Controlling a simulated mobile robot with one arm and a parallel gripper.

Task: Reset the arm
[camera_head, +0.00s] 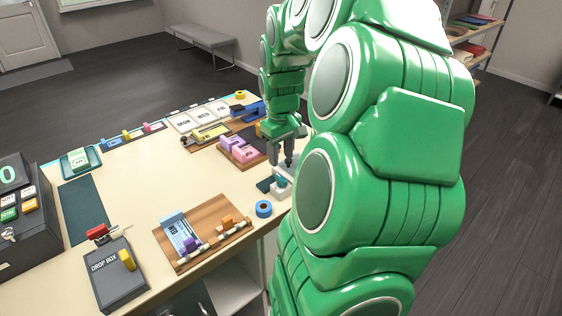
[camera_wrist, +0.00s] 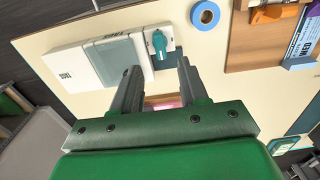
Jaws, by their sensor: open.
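My green arm reaches over the right side of the cream counter (camera_head: 150,185) in the head view. My gripper (camera_head: 281,157) points down above a small white device near the counter's right edge. In the wrist view, my gripper (camera_wrist: 158,70) is open, its two grey fingers apart with nothing held between them. Just beyond the fingertips are a white box with a pale grey-green panel (camera_wrist: 118,62) and a small plate with a teal knob (camera_wrist: 159,43). I cannot tell how far above them the fingertips are. My arm hides the counter's right end in the head view.
A blue tape roll (camera_head: 263,208) lies near a wooden board (camera_head: 205,225) with a ticket. A dark drop box (camera_head: 119,275) and a cash register (camera_head: 25,210) stand at left. Pink blocks on a tray (camera_head: 243,152) are left of my gripper. The counter's middle is clear.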

